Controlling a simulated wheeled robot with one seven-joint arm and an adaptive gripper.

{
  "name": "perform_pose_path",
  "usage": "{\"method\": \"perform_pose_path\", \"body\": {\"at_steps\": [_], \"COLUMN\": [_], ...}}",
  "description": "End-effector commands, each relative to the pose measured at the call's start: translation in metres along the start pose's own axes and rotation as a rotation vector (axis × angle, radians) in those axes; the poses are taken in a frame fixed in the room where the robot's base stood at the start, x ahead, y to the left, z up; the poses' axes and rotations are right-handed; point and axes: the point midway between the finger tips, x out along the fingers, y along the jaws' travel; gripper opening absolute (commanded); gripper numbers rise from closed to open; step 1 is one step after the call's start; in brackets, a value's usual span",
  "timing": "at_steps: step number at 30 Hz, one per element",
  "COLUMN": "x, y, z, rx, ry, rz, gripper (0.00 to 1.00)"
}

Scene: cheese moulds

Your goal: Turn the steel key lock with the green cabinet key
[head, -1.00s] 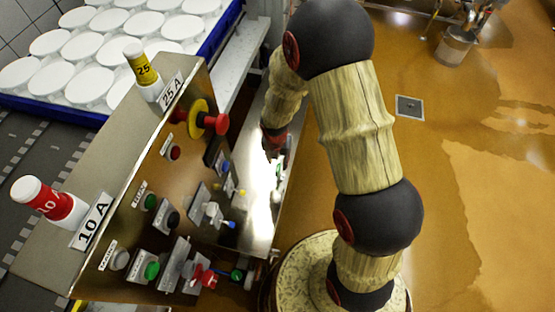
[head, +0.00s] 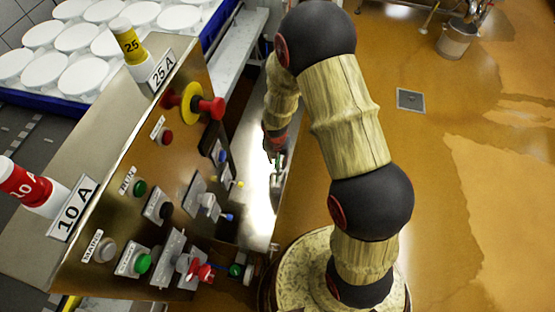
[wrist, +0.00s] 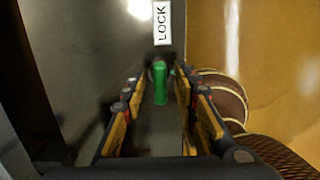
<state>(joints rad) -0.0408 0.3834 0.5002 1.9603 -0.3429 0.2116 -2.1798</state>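The green cabinet key (wrist: 160,88) points out of the panel face just under a white LOCK label (wrist: 161,22) in the wrist view. The steel lock behind it is mostly hidden by the key and shows only as a dark round edge. My gripper (wrist: 161,97) is open, with one finger on each side of the key and a visible gap on both sides. In the head view my gripper (head: 275,148) is small and partly hidden at the far end of the panel, and a small green bit shows beside it.
The slanted control panel (head: 170,80) carries several buttons, switches and plugs, including a red knob on a yellow disc (head: 196,104). Fuses labelled 25 A (head: 128,42) and 10 A (head: 30,185) stand on top. A metal bucket (head: 455,40) stands on the open floor at right.

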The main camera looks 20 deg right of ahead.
Motion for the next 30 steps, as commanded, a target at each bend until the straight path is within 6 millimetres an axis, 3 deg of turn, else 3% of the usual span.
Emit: {"method": "perform_pose_path", "body": {"at_steps": [14,30], "x": [0.0000,-0.0020], "y": [-0.0001,-0.0003], "z": [-0.0002,0.0003], "rx": [0.000,-0.036], "ry": [0.000,0.001], "rz": [0.000,0.003], "gripper": [0.00,0.00]}}
